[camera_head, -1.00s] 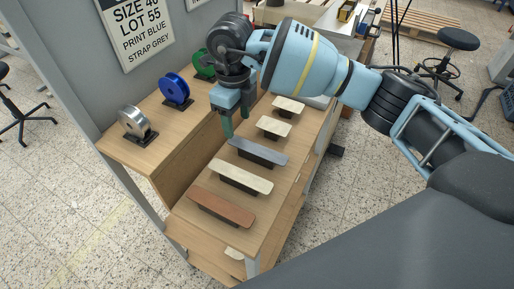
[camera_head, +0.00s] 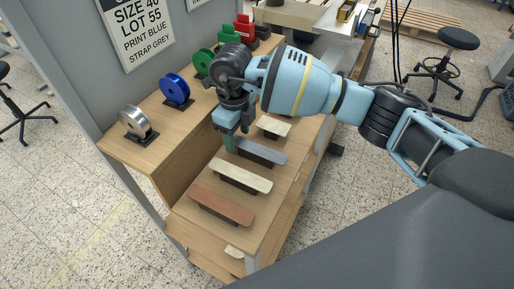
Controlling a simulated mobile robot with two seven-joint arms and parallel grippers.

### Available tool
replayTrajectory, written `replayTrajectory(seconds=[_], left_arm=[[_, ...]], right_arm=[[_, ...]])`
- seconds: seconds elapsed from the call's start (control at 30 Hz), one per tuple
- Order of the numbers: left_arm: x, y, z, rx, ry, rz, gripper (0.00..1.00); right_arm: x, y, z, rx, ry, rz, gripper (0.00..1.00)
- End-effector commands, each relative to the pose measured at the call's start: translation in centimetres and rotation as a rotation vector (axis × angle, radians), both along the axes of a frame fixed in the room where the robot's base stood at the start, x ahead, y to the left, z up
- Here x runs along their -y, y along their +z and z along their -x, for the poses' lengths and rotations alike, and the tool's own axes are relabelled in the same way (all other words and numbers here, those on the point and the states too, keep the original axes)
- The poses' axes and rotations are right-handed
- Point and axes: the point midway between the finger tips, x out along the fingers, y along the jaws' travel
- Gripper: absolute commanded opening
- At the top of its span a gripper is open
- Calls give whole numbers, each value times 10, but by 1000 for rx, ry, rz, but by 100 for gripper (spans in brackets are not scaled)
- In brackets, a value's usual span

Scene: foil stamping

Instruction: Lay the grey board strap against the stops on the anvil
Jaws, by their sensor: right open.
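The grey board strap (camera_head: 266,153) lies on a dark support on the wooden bench, between a cream strap and a small pale one. My right gripper (camera_head: 234,145) is open and empty, pointing down at the left end of the grey strap. Its fingers hide that end, and I cannot tell whether they touch it. I cannot make out the anvil or its stops in this view. My left gripper is not in view.
A cream strap (camera_head: 242,175) and a brown strap (camera_head: 221,205) lie nearer, and a small pale strap (camera_head: 273,126) beyond. Silver (camera_head: 138,124), blue (camera_head: 175,90) and green (camera_head: 202,62) reels stand on the raised shelf at left. A grey panel (camera_head: 90,90) with a sign rises behind them.

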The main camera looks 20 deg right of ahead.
Motion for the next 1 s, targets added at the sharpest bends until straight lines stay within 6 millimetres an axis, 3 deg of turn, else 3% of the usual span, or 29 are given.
replayTrajectory(seconds=[0.67,1.0], left_arm=[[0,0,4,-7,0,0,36],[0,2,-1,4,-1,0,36]], right_arm=[[0,-5,0,-1,0,1,56],[0,-5,0,0,0,0,12]])
